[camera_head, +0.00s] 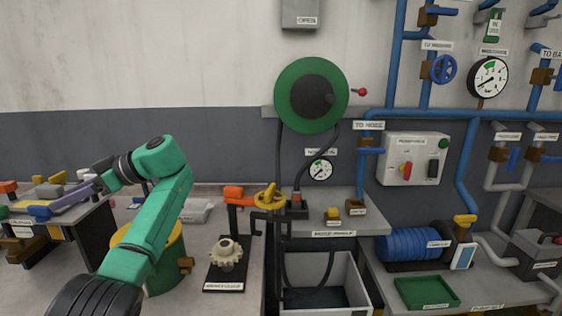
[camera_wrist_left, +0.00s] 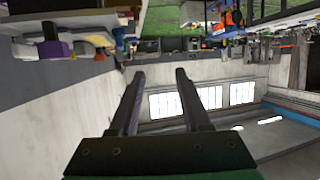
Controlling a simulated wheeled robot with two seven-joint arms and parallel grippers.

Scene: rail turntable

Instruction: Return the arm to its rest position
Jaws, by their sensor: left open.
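My left arm, green with black joints, rises from the bottom left in the head view and bends over to the left at its top. Its dark end with my left gripper (camera_head: 98,166) is above the left bench, and the fingers are hard to make out there. In the left wrist view my left gripper (camera_wrist_left: 160,75) shows two dark fingers spread apart with nothing between them. My right gripper is not in view.
Below the arm is a yellow-green drum (camera_head: 168,262). A cream gear (camera_head: 226,252) on a black plate and an orange-handled tool (camera_head: 237,196) are to its right. The left bench holds several coloured items, including a purple piece (camera_head: 70,202). A grey bin (camera_head: 345,270) stands farther right.

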